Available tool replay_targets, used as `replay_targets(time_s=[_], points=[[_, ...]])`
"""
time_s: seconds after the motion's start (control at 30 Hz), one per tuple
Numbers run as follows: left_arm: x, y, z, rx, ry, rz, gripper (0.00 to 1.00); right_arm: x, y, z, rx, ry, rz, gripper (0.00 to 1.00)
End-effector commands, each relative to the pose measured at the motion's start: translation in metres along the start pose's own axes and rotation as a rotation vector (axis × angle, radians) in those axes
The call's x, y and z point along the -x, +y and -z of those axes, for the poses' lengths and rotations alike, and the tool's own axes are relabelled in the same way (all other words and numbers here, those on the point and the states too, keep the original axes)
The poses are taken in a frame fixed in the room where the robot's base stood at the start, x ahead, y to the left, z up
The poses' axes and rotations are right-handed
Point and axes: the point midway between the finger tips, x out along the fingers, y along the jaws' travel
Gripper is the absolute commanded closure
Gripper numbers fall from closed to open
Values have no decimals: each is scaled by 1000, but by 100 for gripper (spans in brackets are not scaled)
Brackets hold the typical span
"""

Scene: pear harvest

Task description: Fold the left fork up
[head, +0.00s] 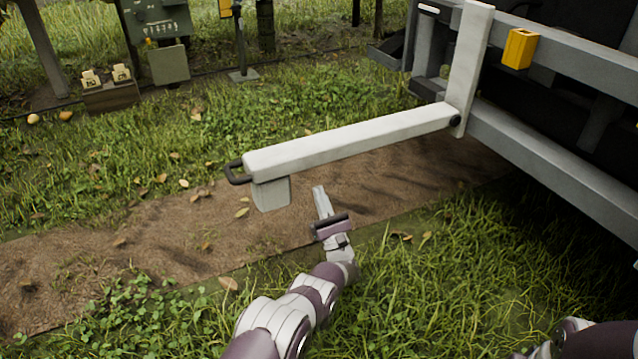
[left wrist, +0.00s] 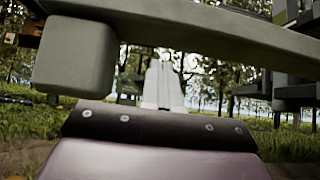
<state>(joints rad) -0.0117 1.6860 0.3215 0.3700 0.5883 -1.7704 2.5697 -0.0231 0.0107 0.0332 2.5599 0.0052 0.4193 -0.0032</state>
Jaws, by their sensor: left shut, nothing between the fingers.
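The left fork (head: 350,142) is a long pale bar folded down, reaching out level from a hinge at the upright post (head: 472,60) of the dark machine. A black loop handle (head: 236,174) sits at its free end, with a grey block (head: 271,193) under that end. My left gripper (head: 319,190) is shut and empty, below the bar and just right of the block. In the left wrist view the bar (left wrist: 215,35) crosses above the shut fingers (left wrist: 163,85), and the block (left wrist: 75,58) hangs to their left. I see no clear contact. My right gripper is out of view.
The machine's frame rail (head: 560,160) runs along the right, with a yellow box (head: 519,48) on its upper rail. A post with a foot plate (head: 243,75) and a wooden crate (head: 110,97) stand at the back. Open grass and a dirt strip (head: 130,250) lie around the arm.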

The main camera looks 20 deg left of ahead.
Motion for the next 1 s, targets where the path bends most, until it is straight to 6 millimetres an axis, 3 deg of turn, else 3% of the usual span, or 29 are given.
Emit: replay_targets(time_s=[0.07,0.1,0.3,0.77,0.87,1.0], points=[[-15,0,0,0,-3,-2,100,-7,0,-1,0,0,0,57],[-22,0,-8,0,-2,0,100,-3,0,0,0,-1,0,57],[-36,0,-24,-2,-1,1,100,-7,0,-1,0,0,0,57],[-41,0,-29,-4,-1,4,100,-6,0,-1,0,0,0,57],[-46,0,-35,-15,-2,15,100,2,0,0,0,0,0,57],[-64,2,-52,-63,-3,62,100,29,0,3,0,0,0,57]])
